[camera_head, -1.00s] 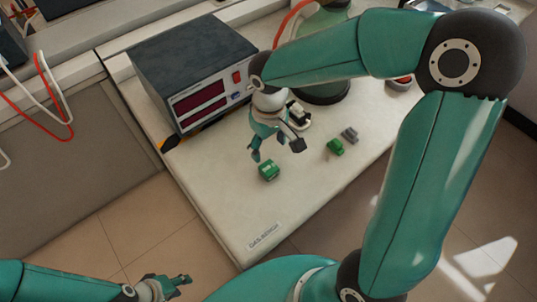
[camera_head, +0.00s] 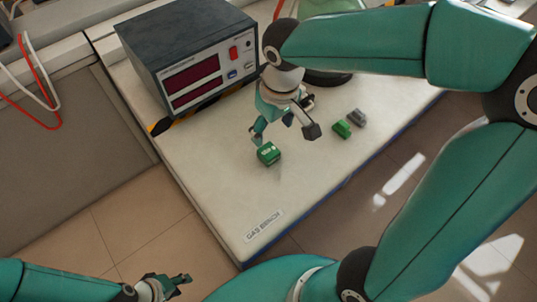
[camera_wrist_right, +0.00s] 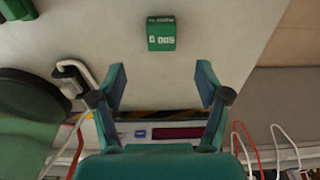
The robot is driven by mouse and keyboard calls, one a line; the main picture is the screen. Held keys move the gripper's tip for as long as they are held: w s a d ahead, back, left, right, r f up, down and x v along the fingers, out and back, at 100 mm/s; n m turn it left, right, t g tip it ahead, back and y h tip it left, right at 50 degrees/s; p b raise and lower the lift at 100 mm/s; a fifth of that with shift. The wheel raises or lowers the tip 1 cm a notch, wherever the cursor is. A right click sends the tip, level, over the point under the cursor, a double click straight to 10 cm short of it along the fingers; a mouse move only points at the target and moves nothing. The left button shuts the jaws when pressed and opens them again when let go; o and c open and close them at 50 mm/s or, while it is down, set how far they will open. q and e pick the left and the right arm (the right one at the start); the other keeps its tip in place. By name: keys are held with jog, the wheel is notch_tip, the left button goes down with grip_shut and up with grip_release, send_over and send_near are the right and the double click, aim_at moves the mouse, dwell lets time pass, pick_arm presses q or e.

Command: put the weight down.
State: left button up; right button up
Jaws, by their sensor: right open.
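The weight is a small green block with white lettering (camera_head: 268,153), resting on the pale bench top. It also shows in the right wrist view (camera_wrist_right: 161,34), ahead of the fingertips and between their lines, touching neither finger. My right gripper (camera_head: 284,134) is open and empty just above the bench, beside the block on its far side. Its two spread fingers show in the right wrist view (camera_wrist_right: 161,78). My left gripper (camera_head: 182,283) is low at the front left, off the bench and far from the block; its finger gap is unclear.
A dark instrument box with red displays (camera_head: 188,55) stands at the back left of the bench (camera_head: 225,205). Another green block (camera_head: 342,129) and a grey block (camera_head: 357,117) lie to the right. A large green round-based object (camera_wrist_right: 25,125) is partly visible. The bench front is clear.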

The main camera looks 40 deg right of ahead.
aim_at(269, 150)
jog(key=f, duration=0.6)
jog(key=w+f, duration=0.1)
jog(key=f, duration=0.3)
jog(key=shift+a+b, duration=0.15)
jog(key=shift+b, duration=0.15)
grip_shut()
